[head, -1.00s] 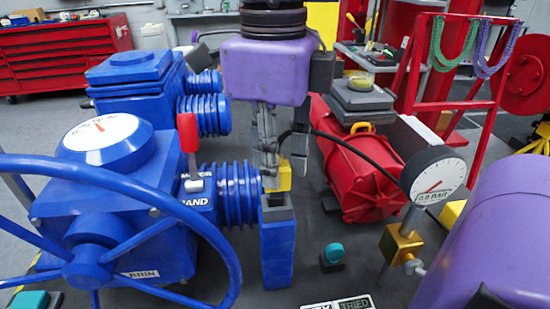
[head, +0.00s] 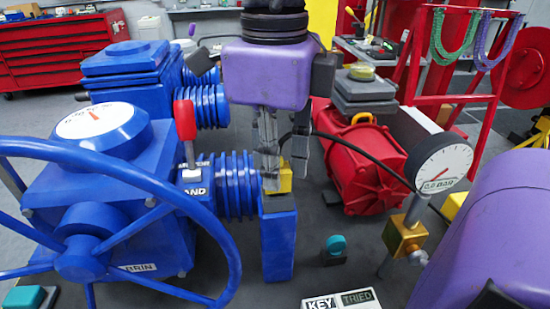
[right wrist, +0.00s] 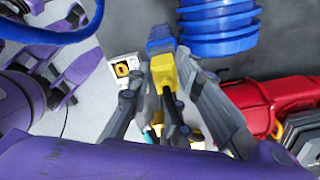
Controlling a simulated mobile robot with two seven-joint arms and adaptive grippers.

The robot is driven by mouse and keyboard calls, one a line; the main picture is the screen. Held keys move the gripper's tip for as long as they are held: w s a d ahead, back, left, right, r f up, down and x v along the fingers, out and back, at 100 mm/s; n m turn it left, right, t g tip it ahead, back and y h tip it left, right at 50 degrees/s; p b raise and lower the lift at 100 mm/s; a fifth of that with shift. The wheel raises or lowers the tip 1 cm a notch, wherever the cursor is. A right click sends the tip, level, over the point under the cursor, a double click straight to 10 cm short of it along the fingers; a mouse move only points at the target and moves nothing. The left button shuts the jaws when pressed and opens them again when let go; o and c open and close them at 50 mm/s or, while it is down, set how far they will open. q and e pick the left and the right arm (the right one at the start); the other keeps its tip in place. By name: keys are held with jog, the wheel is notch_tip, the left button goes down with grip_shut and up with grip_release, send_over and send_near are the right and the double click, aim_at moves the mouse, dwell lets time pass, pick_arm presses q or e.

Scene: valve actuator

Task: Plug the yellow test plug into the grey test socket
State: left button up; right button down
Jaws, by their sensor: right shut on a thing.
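My right gripper (head: 285,170) points down and is shut on the yellow test plug (head: 286,180), at the top of a blue upright post (head: 278,248). The grey test socket (head: 277,203) seems to be at the post's top, mostly hidden behind the fingertips and plug. In the right wrist view the yellow plug (right wrist: 162,74) is between the fingers (right wrist: 165,76), with its black cable trailing back. Its far end meets or overlaps the blue post (right wrist: 160,38). I cannot tell how far it is in. My left gripper does not show.
The blue valve actuator with ribbed bellows (head: 235,185), red lever (head: 185,120) and handwheel (head: 232,250) stands close left of the post. A red motor (head: 360,165) is behind right. A pressure gauge (head: 440,163) and teal button (head: 336,245) stand to the right.

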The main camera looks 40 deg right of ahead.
jog(key=shift+f, duration=0.25)
jog(key=c, duration=1.5)
grip_release()
notch_tip(320, 180, up, 12)
